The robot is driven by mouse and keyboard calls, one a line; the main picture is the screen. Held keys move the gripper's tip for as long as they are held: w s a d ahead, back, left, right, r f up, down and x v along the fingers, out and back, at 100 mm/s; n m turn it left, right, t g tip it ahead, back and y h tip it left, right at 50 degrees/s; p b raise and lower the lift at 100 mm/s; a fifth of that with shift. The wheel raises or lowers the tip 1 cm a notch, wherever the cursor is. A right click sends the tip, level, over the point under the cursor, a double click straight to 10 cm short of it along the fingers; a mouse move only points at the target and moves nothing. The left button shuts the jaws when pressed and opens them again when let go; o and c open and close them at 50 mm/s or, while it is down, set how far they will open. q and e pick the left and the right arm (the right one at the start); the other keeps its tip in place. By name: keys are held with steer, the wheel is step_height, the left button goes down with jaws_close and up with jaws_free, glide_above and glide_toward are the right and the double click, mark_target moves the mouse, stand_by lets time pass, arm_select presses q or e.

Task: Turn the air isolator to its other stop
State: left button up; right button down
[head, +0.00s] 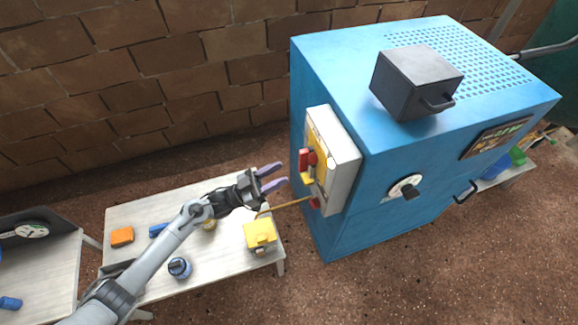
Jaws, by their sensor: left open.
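A grey box with a yellow face (345,172) is fixed to the left side of the blue cabinet (335,90). A red handle (307,158), which looks like the air isolator, sticks out from its yellow face. I cannot tell its exact turn angle. A small yellow part sits just below the handle, and a red part (315,203) lower still. My left gripper (276,178) is open and empty, its purple fingers pointing right towards the box, a short gap to the left of the handle. My right gripper is not in view.
A pale table (215,285) below my left arm holds a yellow block-like item (260,233), an orange block (122,237) and a blue jar (179,268). A thin brown rod or hose (285,207) runs towards the cabinet. A dark box (415,80) stands on top.

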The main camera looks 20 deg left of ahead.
arm_select(q)
steer(key=v, duration=0.3)
steer(key=shift+s+a+f, duration=0.1)
steer(key=shift+s+a, duration=0.05)
steer(key=shift+a, duration=0.1)
